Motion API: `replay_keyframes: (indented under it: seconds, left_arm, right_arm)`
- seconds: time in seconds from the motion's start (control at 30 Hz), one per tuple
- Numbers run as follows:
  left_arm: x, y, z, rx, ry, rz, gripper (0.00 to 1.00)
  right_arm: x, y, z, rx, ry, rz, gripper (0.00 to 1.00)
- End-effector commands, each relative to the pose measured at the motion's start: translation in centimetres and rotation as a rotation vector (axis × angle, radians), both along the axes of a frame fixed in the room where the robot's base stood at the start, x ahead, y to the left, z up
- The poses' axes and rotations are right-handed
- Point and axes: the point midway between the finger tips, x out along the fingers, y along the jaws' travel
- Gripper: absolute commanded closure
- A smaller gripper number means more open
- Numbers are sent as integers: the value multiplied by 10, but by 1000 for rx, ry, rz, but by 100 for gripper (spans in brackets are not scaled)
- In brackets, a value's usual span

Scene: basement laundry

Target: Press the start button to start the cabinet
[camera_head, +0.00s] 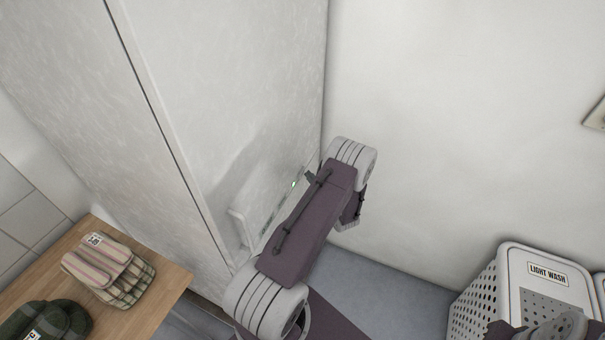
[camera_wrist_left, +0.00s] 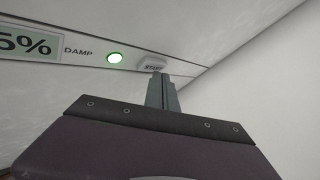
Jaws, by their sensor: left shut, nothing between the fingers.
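The tall white cabinet (camera_head: 225,70) stands at the left, with a control panel (camera_head: 257,222) low on its right face. My left arm hides part of the panel in the head view.
A wooden table (camera_head: 165,290) at lower left holds folded striped cloths (camera_head: 108,268) and a dark green bundle (camera_head: 45,322). A white "LIGHT WASH" hamper (camera_head: 505,270) stands at lower right, with part of my right arm in front. Grey floor lies between.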

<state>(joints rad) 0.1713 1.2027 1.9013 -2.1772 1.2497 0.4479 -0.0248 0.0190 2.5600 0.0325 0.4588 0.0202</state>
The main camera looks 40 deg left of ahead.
Motion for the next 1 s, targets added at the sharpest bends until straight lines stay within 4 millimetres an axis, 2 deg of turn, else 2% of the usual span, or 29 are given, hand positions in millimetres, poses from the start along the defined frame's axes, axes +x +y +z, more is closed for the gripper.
replay_keyframes:
  seconds: [0.13,0.47,0.8,1.0]
  left_arm:
    - [3,-8,0,0,-1,-2,100]
    - [4,-11,0,0,-1,-2,100]
    - [15,-43,-1,0,-1,-4,100]
    - [18,-56,0,-1,-1,-2,100]
  right_arm:
    - [0,0,-2,0,0,0,100]
    - [0,0,-2,0,0,0,100]
    - [0,0,-8,0,0,0,100]
    - [0,0,-9,0,0,0,100]
